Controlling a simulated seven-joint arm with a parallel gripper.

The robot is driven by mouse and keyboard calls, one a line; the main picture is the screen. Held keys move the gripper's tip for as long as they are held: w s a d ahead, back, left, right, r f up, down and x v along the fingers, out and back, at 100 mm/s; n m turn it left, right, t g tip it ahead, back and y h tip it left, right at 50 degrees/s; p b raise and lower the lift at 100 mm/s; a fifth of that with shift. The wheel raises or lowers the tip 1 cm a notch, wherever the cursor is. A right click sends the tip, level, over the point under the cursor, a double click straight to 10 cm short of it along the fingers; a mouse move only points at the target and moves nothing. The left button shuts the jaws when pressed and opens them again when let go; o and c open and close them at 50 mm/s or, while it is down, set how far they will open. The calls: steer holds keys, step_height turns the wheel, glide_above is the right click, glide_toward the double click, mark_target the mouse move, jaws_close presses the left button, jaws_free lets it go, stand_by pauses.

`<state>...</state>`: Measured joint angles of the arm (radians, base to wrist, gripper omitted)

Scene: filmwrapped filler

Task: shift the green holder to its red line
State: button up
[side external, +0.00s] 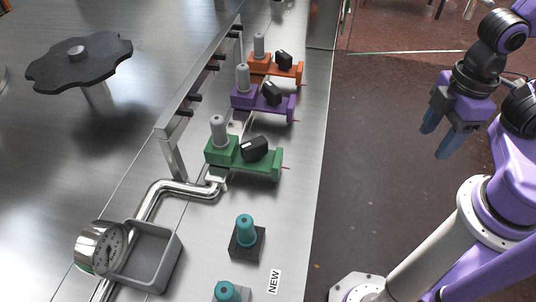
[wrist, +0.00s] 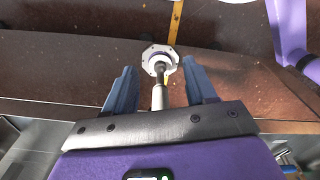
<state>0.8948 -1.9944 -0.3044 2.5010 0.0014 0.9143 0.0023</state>
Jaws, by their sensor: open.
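The green holder (side external: 243,157) stands on the steel bench in the side external view, nearest of three similar holders. It carries a grey-capped upright post (side external: 218,131) and a black knob (side external: 255,148). A short red line (side external: 286,168) shows just past its right end plate. My gripper (side external: 436,140) is open and empty, raised to the right of the bench and well apart from the holder. Its two blue fingers also show in the wrist view (wrist: 161,92), spread apart with nothing held between them. The holder is not recognisable in the wrist view.
A purple holder (side external: 262,97) and an orange holder (side external: 275,66) stand behind the green one. A metal rail (side external: 172,126) with black pegs runs along their left. Teal-topped pieces (side external: 246,232), a grey bin (side external: 152,258) and a gauge (side external: 100,248) are in front.

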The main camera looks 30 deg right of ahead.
steer(key=o, duration=0.3)
steer(key=w+a+r+m+t+y, duration=0.1)
steer(key=w+a+r, duration=0.4)
steer(key=a, duration=0.4)
steer(key=shift+w+a+r, duration=0.25)
steer(key=shift+a+r, duration=0.1)
steer(key=shift+a, duration=0.05)
steer(key=m+t+y, duration=0.2)
steer(key=m, duration=0.1)
glide_toward(278, 157)
steer(key=x, duration=1)
steer(key=shift+c, duration=0.4)
